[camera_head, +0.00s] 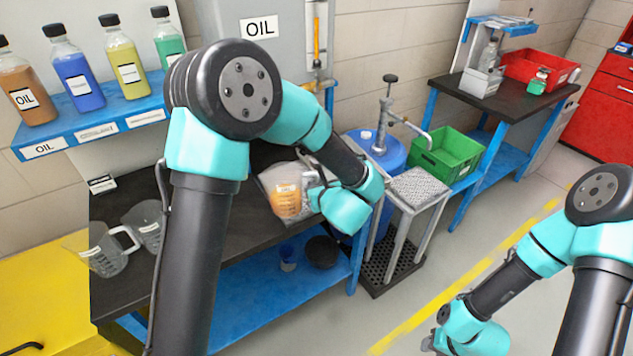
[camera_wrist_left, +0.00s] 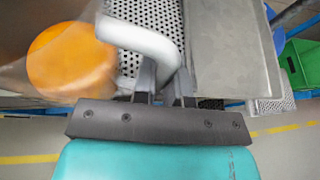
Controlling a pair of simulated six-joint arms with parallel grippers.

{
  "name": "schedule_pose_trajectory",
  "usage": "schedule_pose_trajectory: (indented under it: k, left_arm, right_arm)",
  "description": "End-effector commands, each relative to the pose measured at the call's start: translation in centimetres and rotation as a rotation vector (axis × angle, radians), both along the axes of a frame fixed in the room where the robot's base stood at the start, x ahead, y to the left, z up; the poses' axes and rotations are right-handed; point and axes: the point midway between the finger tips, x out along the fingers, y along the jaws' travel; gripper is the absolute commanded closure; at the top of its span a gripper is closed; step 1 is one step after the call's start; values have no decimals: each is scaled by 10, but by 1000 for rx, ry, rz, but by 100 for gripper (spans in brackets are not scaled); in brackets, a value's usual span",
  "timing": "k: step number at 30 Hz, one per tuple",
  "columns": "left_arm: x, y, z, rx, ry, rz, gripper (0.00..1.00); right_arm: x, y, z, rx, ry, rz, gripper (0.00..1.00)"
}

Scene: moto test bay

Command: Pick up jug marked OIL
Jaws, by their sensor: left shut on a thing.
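A clear jug (camera_head: 285,197) with orange-brown liquid and a pale label is at the right part of the dark bench. The label's lettering is too small to read. My left gripper (camera_head: 318,196) is at the jug's right side, shut on its handle. In the left wrist view, the fingers (camera_wrist_left: 166,88) close on the pale looped handle (camera_wrist_left: 152,38), and the orange liquid in the jug (camera_wrist_left: 72,60) shows to the left. Whether the jug touches the bench cannot be told. My right gripper (camera_head: 432,341) is low at the right, away from the bench; its fingers are unclear.
Two empty clear jugs (camera_head: 104,251) (camera_head: 147,222) stand at the bench's left. Several bottles, one marked OIL (camera_head: 27,92), line a blue shelf (camera_head: 90,127). A perforated-top stand (camera_head: 418,187), blue drum (camera_head: 378,150) and green bin (camera_head: 446,153) are right of the bench.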

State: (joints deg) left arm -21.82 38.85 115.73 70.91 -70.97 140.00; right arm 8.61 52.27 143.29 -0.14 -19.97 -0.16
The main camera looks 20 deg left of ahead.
Motion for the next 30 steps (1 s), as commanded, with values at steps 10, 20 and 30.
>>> schedule_pose_trajectory:
  k: [10, 20, 30]
  left_arm:
    - [-15, -4, 2, 1, -1, 1, 100]
    - [-17, -5, 2, 1, -1, 0, 100]
    - [-17, -5, 2, 1, -1, 0, 100]
  right_arm:
    - [0, 0, 0, 0, 0, 0, 57]
    - [0, 0, 0, 0, 0, 0, 57]
    - [0, 0, 0, 0, 0, 0, 57]
